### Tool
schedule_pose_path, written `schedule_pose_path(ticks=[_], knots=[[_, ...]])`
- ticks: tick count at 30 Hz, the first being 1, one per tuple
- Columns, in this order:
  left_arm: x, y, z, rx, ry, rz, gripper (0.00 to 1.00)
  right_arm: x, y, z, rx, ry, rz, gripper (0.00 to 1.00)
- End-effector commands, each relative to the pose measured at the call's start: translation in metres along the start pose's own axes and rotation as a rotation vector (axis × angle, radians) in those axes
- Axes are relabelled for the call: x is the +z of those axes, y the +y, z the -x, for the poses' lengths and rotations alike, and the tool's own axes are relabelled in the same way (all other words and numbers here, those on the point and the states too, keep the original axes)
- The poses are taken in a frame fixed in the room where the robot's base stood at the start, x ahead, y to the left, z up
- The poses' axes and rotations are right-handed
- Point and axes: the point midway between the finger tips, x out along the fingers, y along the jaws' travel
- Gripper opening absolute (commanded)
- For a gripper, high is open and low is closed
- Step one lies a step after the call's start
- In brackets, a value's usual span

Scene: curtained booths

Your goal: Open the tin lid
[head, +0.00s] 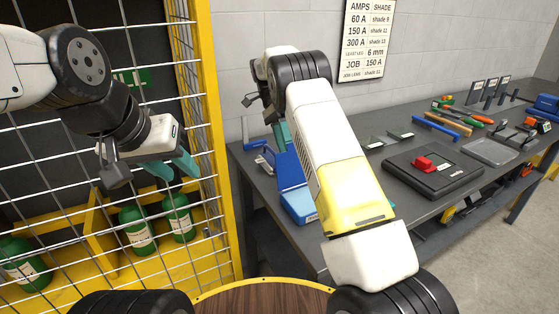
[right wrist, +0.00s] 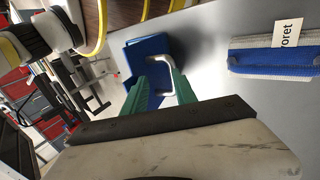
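The blue tin (head: 297,204) stands at the left end of the grey workbench, partly hidden by my right arm. In the right wrist view the blue tin (right wrist: 146,47) lies just beyond my fingertips, with a pale bent handle or latch (right wrist: 168,64) on it. My right gripper (right wrist: 161,80) is open. Its green fingers are apart, with the pale part showing between their tips; contact is unclear. My left gripper (head: 180,167) is open and empty, in front of the wire cage and away from the tin.
The workbench (head: 386,221) holds a dark board with a red block (head: 424,164), a clear tray (head: 490,151) and several tools. A blue-and-grey labelled item (right wrist: 275,59) lies beside the tin. The yellow-framed cage (head: 214,120) with green cylinders (head: 136,230) stands on the left.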

Motion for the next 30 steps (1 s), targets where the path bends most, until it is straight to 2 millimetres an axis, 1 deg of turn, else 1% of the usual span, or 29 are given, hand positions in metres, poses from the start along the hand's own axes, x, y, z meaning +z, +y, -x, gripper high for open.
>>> schedule_pose_path(ticks=[5, 11, 15, 21, 24, 30], knots=[[0.000, 0.000, 0.000, 0.000, 0.000, 0.000, 0.36, 0.012, 0.018, -0.009, 0.002, -0.001, 0.003, 0.34], [0.000, 0.000, 0.000, 0.000, 0.000, 0.000, 0.36, 0.033, 0.042, -0.026, 0.007, -0.006, 0.011, 0.34], [0.000, 0.000, 0.000, 0.000, 0.000, 0.000, 0.36, 0.047, 0.063, -0.038, 0.005, -0.002, 0.011, 0.34], [0.000, 0.000, 0.000, 0.000, 0.000, 0.000, 0.36, 0.062, 0.092, -0.053, 0.002, -0.001, 0.006, 0.34], [0.000, 0.000, 0.000, 0.000, 0.000, 0.000, 0.36, 0.069, 0.102, -0.058, 0.002, -0.001, 0.005, 0.34], [0.000, 0.000, 0.000, 0.000, 0.000, 0.000, 0.36, 0.073, 0.110, -0.063, 0.001, -0.001, 0.001, 0.34]])
